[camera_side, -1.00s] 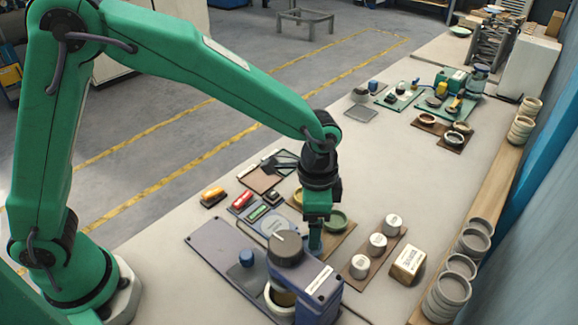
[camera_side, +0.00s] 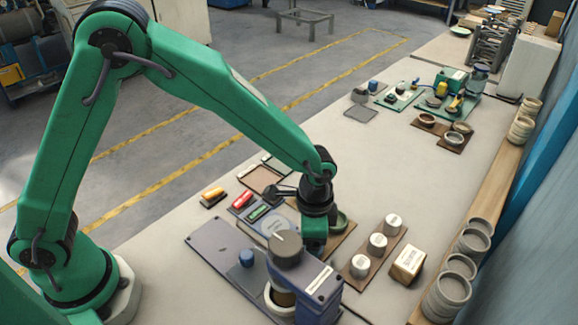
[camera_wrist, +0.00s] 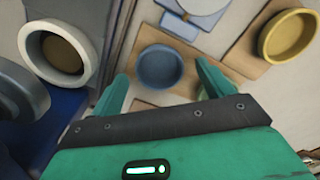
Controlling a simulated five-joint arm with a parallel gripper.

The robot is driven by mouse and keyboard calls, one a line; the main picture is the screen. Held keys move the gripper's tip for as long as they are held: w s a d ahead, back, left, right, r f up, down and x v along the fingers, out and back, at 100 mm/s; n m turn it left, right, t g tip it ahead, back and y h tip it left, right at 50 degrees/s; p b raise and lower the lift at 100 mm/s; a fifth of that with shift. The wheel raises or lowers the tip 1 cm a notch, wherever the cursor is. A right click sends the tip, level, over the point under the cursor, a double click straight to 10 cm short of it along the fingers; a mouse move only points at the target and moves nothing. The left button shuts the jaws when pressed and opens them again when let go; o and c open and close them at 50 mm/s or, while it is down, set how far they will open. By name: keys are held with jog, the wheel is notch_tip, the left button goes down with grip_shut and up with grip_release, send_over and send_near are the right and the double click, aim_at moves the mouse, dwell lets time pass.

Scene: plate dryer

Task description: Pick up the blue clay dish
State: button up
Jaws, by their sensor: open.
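The blue clay dish (camera_wrist: 160,66) is a small round bowl on a brown board in the wrist view. It lies between the two spread green fingers of my gripper (camera_wrist: 162,74), which is open and empty. How far the fingertips are above the board I cannot tell. In the side view my gripper (camera_side: 314,240) hangs low over the board, behind the machine's grey knob. The blue dish is hidden there.
A green dish (camera_side: 339,222) is close beside my gripper. A yellow dish (camera_wrist: 288,35) is on the board at upper right in the wrist view. A machine with a grey knob (camera_side: 285,249) stands in front, and a board with several white-topped cylinders (camera_side: 377,244) is to the right.

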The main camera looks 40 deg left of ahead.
jog(key=shift+f, duration=0.4)
jog(key=c, duration=1.1)
jog(key=shift+r, duration=0.1)
jog(key=shift+r, duration=4.95)
